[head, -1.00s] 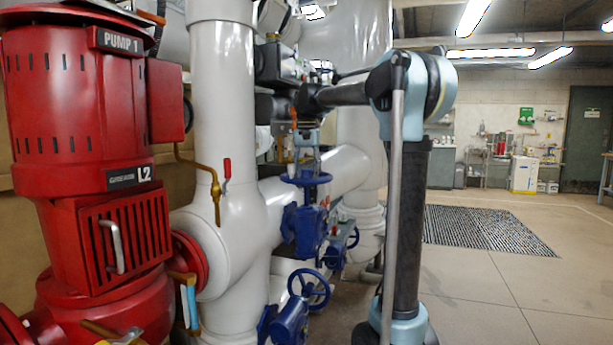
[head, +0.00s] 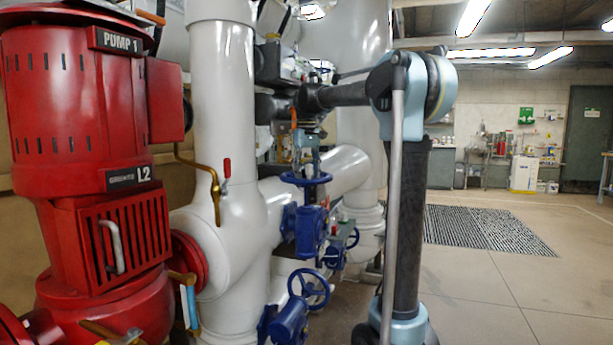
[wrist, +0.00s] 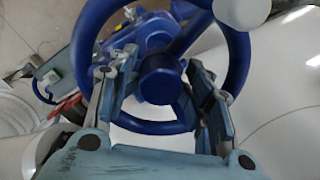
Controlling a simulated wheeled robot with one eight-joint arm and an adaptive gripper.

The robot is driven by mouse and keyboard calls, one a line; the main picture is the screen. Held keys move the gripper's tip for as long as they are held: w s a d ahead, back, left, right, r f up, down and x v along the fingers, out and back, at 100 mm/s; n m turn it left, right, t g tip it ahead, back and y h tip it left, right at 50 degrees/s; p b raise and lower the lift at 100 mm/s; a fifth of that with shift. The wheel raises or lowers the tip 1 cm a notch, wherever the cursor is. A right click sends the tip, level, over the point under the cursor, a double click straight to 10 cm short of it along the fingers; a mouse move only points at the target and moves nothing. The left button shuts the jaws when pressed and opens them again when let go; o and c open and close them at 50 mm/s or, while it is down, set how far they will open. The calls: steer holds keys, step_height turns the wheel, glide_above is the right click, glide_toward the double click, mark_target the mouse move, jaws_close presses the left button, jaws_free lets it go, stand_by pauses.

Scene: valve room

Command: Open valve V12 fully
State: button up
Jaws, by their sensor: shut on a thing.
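A blue handwheel (head: 306,179) lies roughly level on top of a blue valve body (head: 305,228) beside the white pipes. No V12 label is readable. My gripper (head: 307,164) points down at this wheel from above. In the wrist view, the wheel's rim (wrist: 238,70) and round hub (wrist: 160,78) show up close. The fingers of my gripper (wrist: 164,88) reach down inside the rim, one on each side of the hub, shut on the handwheel. The exact contact points are hidden by the fingers.
A second blue handwheel (head: 309,288) stands lower and in front; another (head: 352,238) is just behind, to the right. The red pump (head: 85,150) and a thick white pipe (head: 224,110) stand left. Open floor (head: 480,290) lies right, with a dark grate (head: 490,230).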

steer(key=n, duration=0.3)
steer(key=shift+s+f+n, duration=0.2)
steer(key=shift+n, duration=0.1)
steer(key=shift+o, duration=0.3)
steer(key=n, duration=0.8)
steer(key=shift+o, duration=0.2)
steer(key=n, duration=0.3)
steer(key=shift+a, duration=0.15)
steer(key=shift+c, duration=0.2)
steer(key=o, duration=0.8)
steer(key=shift+o, duration=0.2)
steer(key=shift+w, duration=0.1)
